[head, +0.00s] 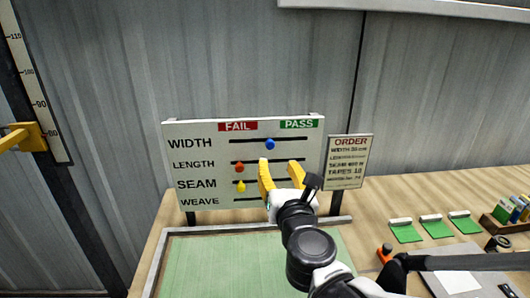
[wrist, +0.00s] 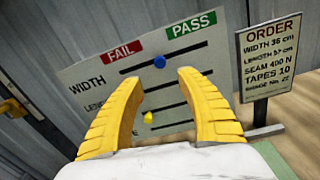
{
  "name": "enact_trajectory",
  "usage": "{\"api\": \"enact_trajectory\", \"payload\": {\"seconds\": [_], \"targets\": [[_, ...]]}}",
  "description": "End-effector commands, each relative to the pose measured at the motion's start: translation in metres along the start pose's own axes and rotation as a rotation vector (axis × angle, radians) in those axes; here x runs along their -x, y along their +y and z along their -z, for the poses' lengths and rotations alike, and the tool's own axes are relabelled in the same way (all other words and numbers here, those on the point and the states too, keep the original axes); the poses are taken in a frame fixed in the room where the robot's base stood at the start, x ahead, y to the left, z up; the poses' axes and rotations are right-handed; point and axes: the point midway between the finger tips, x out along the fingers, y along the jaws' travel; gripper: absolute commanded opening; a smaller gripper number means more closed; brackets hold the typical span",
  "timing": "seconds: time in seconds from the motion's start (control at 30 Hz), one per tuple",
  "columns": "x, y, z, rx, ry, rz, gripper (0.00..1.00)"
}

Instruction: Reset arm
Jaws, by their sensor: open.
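My gripper (head: 281,174) has two yellow fingers, spread apart with nothing between them. In the head view it is in front of the lower right part of a white board (head: 205,129). The board has sliders in rows: a blue knob (head: 270,144) on WIDTH, a red knob (head: 239,167) on LENGTH and a yellow knob (head: 241,186) on SEAM. The gripper hides the right part of the lower rows, and I cannot see a WEAVE knob. In the wrist view the fingers (wrist: 158,105) frame the yellow knob (wrist: 148,117), with the blue knob (wrist: 159,62) above. I cannot tell whether they touch the board.
An ORDER sign (head: 348,162) stands right of the board. A green mat (head: 200,262) lies on the wooden table in front. Several green pieces (head: 437,228) and a small box (head: 512,213) are at right. A yellow handle (head: 28,137) is on the left frame.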

Motion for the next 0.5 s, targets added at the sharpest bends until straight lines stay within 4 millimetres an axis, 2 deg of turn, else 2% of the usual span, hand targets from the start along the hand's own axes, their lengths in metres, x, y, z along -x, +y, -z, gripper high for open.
{"api": "enact_trajectory", "payload": {"seconds": [0.17, 0.27, 0.37, 0.47, 0.5], "targets": [[0.0, -0.001, 0.0, -0.004, 0.0, 0.002, 0.45], [0.002, -0.013, -0.002, -0.1, 0.008, 0.039, 0.45], [0.011, -0.05, -0.004, -0.391, 0.026, 0.152, 0.45], [0.035, -0.101, 0.006, -0.863, 0.033, 0.346, 0.45], [0.049, -0.119, 0.014, -1.077, 0.028, 0.44, 0.45]]}}
